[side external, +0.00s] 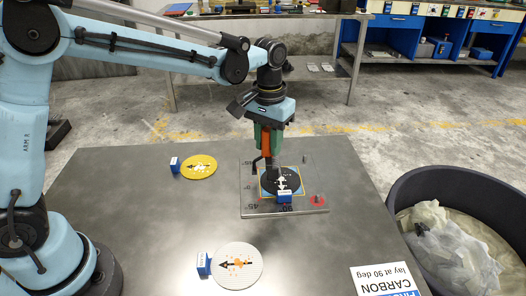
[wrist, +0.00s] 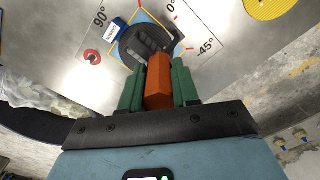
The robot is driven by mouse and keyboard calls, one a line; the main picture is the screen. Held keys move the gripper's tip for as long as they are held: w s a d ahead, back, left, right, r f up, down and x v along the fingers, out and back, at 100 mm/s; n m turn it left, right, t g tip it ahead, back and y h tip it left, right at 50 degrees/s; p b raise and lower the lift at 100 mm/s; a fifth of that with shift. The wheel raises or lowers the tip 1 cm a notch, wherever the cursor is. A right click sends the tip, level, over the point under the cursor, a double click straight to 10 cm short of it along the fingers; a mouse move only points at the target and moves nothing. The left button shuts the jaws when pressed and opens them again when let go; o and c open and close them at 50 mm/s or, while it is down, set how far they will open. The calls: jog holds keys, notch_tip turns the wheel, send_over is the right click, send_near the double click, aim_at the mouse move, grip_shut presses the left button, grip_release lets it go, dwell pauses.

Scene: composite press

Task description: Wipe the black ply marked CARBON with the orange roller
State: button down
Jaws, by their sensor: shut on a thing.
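My gripper (side external: 266,148) has green fingers shut on the orange handle of the roller (side external: 267,141), held above the metal plate. The wrist view shows the orange handle (wrist: 158,85) between the green fingers. The roller's dark lower end is over the round black ply (side external: 293,182); I cannot tell whether it touches. The black ply has white marks and a blue tag (side external: 284,197) at its near edge. In the wrist view the ply (wrist: 130,44) is partly hidden by the roller's dark head.
The plate (side external: 248,180) has angle marks and a red spot (side external: 318,199). A yellow ply (side external: 199,167) lies behind left and a white ply (side external: 237,266) in front, each with a blue tag. A sign reading CARBON (side external: 384,280) lies front right. A black bin (side external: 420,183) stands right.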

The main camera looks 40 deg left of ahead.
aim_at(268, 129)
jog(key=shift+r, duration=2.1)
jog(key=c, duration=1.4)
grip_release()
grip_shut()
